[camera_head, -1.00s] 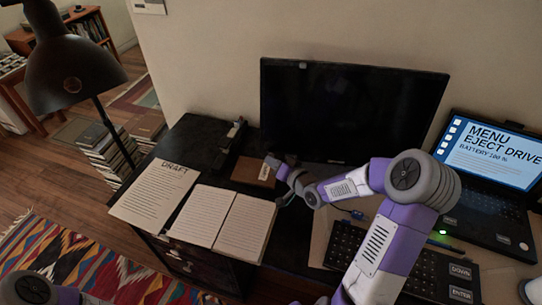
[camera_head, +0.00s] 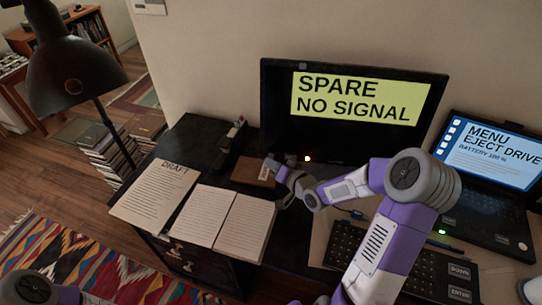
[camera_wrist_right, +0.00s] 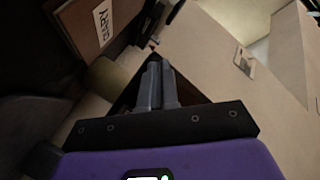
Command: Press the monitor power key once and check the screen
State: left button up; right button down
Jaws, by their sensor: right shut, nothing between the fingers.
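The monitor (camera_head: 279,108) stands against the wall at the back of the dark desk. Its screen is lit with a yellow-green panel reading "SPARE NO SIGNAL" (camera_head: 362,97). The power key itself is too small to make out. My right gripper (camera_head: 270,163) is just below the monitor's lower left corner. I cannot tell whether it touches the monitor. In the right wrist view its two fingers (camera_wrist_right: 160,68) are together and hold nothing. My left gripper is out of view.
A laptop (camera_head: 494,150) shows "MENU EJECT DRIVE" at the right. A keyboard (camera_head: 345,243) lies in front, partly behind my right arm. A brown diary (camera_head: 247,171) lies near the right gripper. Papers (camera_head: 157,193) and an open notebook (camera_head: 227,216) cover the desk's left.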

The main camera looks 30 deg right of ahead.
jog(key=s+a+r, duration=0.1)
jog(key=s+a, duration=0.2)
jog(key=s, duration=0.1)
jog(key=shift+s+a+p, duration=0.35)
dwell(0.8)
